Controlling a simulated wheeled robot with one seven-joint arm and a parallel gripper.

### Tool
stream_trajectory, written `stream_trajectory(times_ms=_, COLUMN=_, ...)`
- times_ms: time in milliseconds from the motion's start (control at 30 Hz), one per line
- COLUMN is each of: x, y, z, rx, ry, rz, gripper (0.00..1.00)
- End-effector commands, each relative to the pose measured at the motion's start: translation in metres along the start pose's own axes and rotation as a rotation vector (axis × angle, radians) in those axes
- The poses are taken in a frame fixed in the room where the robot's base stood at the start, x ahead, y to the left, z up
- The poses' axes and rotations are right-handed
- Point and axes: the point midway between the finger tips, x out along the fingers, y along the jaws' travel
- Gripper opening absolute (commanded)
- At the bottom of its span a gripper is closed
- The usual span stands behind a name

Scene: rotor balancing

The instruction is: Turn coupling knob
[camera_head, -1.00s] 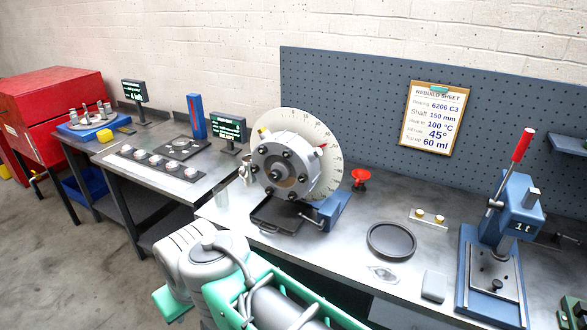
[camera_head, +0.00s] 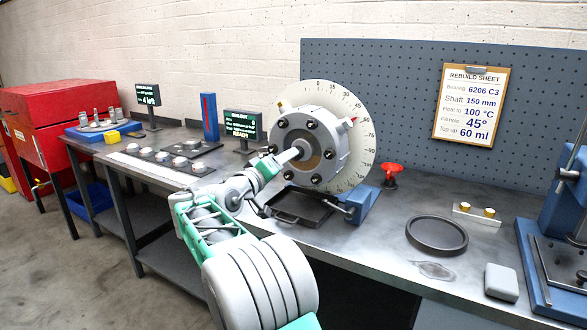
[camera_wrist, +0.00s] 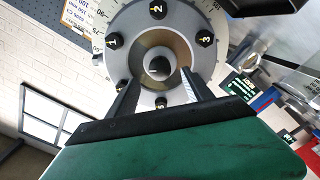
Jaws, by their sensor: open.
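The grey coupling (camera_head: 325,138) is a round body with a ring of black knobs around its face, mounted upright before a white dial disc (camera_head: 350,95) marked with angles. In the wrist view, the black knobs (camera_wrist: 157,9) carry numbers, and a pale round hub (camera_wrist: 157,65) with a dark centre sits in the middle. My gripper (camera_wrist: 160,92) is open, its two dark fingers pointing at the coupling's face on either side below the hub. Contact cannot be told. In the head view my gripper (camera_head: 290,156) is at the coupling's front and partly covers its lower left.
A black tray (camera_head: 300,208) lies under the coupling, beside a blue stand (camera_head: 362,204). A red funnel-like piece (camera_head: 391,170), a dark round dish (camera_head: 437,235) and a blue press (camera_head: 550,240) stand to the right. Small screens (camera_head: 243,124) stand at the left.

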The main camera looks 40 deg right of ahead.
Motion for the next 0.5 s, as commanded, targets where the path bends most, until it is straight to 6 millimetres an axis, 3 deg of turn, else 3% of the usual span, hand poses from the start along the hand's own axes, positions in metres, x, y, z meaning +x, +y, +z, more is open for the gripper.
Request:
stream_trajectory(times_ms=233, x=0.048, y=0.001, z=-0.001, rx=0.001, ry=-0.002, rz=-0.001, gripper=0.59)
stream_trajectory(times_ms=500, x=0.062, y=0.001, z=-0.002, rx=0.003, ry=0.001, rz=-0.004, gripper=0.59)
